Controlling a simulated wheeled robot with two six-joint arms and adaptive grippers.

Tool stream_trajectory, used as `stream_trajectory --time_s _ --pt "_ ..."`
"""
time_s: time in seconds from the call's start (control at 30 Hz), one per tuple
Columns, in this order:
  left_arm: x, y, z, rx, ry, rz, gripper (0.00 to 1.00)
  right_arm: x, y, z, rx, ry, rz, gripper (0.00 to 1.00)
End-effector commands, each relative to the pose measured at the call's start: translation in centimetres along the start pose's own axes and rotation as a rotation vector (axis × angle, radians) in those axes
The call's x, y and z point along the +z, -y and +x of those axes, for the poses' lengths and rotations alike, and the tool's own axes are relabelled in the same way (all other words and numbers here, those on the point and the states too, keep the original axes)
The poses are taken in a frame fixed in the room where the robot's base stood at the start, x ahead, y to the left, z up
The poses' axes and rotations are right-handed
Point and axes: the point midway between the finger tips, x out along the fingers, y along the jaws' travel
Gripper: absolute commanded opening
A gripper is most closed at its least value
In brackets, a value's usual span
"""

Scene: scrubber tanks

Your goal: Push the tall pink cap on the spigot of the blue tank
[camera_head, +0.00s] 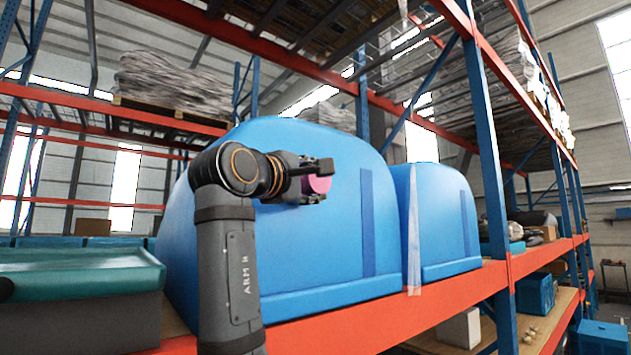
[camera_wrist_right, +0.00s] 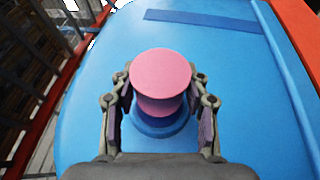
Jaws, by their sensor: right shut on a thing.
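The tall pink cap (camera_head: 320,185) shows between the fingers of my right gripper (camera_head: 318,180), in front of the near blue tank (camera_head: 310,260). In the right wrist view the pink cap (camera_wrist_right: 160,75) stands in the middle, with the gripper's fingers (camera_wrist_right: 161,112) on its left and right sides. A round blue spigot (camera_wrist_right: 160,128) shows just below the cap, in line with it. I cannot tell how far the cap sits over the spigot. My right gripper is shut on the cap. My left gripper is not in view.
A second blue tank (camera_head: 435,220) stands to the right on the same shelf. An orange shelf beam (camera_head: 400,318) runs along the front, with a blue upright (camera_head: 490,170) on the right. A teal-topped box (camera_head: 80,275) is at the left.

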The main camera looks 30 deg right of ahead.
Motion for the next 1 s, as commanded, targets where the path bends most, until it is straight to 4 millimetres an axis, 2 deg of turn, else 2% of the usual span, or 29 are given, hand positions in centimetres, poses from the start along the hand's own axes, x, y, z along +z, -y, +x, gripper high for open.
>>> stream_trajectory --time_s 0.53,0.57,1.0 --pt "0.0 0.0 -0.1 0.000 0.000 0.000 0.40 -1.7 -0.2 0.7 0.005 -0.005 0.001 0.10" --pt "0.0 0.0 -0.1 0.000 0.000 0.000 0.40 -1.8 -0.2 0.7 0.005 -0.005 0.001 0.05" --pt "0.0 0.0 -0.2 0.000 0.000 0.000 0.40 -2.7 -0.3 1.1 0.005 -0.008 0.004 0.06"
